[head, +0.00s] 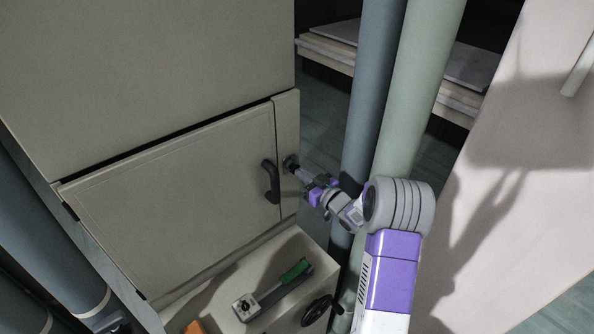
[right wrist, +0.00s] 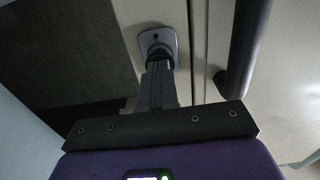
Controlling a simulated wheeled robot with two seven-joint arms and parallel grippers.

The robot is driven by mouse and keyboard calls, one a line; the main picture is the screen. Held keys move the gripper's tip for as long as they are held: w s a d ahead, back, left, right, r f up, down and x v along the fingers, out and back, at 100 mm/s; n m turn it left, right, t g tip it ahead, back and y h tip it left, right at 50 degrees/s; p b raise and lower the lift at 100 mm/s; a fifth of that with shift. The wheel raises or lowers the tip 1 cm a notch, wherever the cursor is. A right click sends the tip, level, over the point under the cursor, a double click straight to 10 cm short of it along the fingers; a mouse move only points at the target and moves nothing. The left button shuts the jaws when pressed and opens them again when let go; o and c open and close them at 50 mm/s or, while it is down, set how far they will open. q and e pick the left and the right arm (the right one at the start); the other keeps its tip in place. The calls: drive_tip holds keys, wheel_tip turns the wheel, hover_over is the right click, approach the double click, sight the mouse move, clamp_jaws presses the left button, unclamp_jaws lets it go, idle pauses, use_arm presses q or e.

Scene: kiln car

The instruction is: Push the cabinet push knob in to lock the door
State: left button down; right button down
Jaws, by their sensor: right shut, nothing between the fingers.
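The cabinet door (head: 175,215) is closed, or nearly so, in the head view. The dark push knob (head: 289,160) sits on the narrow frame strip right of the door. In the right wrist view the knob (right wrist: 156,42) shows on a grey oval plate at top centre. My right gripper (head: 298,168) is shut and empty, its fingertips pointing at the knob. In the right wrist view its shut fingers (right wrist: 157,72) line up with the knob, touching it or very close; I cannot tell which. They partly hide the knob. My left gripper is out of view.
A dark door handle (head: 268,182) stands just left of the knob, also close by in the right wrist view (right wrist: 244,50). Below, a ledge (head: 205,296) carries a green-handled tool (head: 275,288) and an orange item (head: 195,327). Upright pipes (head: 412,90) stand right of the cabinet.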

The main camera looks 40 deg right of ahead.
drive_tip(key=shift+w, duration=0.7)
idle(0.5)
drive_tip(key=shift+s+d+b, duration=0.15)
drive_tip(key=shift+s+b, duration=0.7)
drive_tip(key=shift+s, duration=1.7)
drive_tip(key=s+b, duration=0.1)
drive_tip(key=s, duration=0.6)
drive_tip(key=shift+s+d, duration=0.25)
drive_tip(key=shift+d, duration=0.1)
